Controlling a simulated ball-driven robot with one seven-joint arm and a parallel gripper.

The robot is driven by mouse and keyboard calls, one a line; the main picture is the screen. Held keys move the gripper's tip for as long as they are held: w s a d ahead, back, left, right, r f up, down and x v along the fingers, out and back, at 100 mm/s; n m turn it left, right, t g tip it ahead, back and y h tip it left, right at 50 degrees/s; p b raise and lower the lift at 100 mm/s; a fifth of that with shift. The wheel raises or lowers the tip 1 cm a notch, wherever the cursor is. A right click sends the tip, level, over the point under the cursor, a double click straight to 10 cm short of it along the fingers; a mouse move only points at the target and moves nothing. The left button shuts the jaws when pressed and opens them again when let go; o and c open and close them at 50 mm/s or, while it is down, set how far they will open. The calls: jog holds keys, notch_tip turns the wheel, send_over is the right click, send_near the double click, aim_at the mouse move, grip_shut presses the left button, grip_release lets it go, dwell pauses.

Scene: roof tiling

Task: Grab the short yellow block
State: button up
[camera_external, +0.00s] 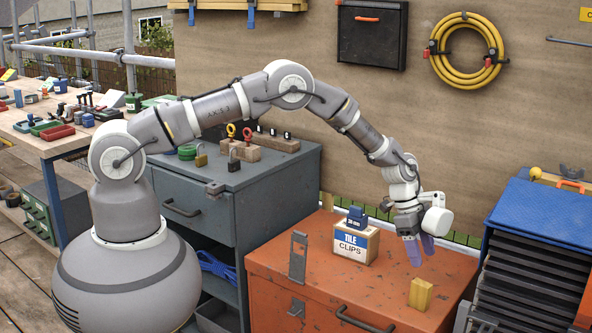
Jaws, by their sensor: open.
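The short yellow block (421,294) stands upright on the orange chest's top, near its right front part. My gripper (421,249) is above and a little behind the block in the picture, with its bluish fingers pointing down. The fingers are open and empty, apart from the block. The block is fully in view.
The orange chest (290,262) also bears a box labelled tile clips (356,241) with a blue item on top, left of my gripper. A grey metal plate (298,257) is at its left. A blue-topped rack (545,215) stands to the right. A wooden wall is behind.

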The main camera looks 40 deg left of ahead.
aim_at(421, 282)
jog(key=shift+m, duration=0.3)
jog(key=s+d+f+b, duration=0.1)
jog(key=f, duration=0.2)
jog(key=d+f+b, duration=0.1)
jog(key=f, duration=0.2)
jog(key=s+d+f+b, duration=0.1)
jog(key=f, duration=0.3)
jog(key=shift+s+b, duration=0.35)
jog(key=shift+b, duration=0.05)
jog(key=shift+g, duration=0.3)
jog(key=shift+c, duration=0.4)
jog(key=c, duration=1)
jog(key=shift+o, duration=0.2)
jog(key=shift+r, duration=0.1)
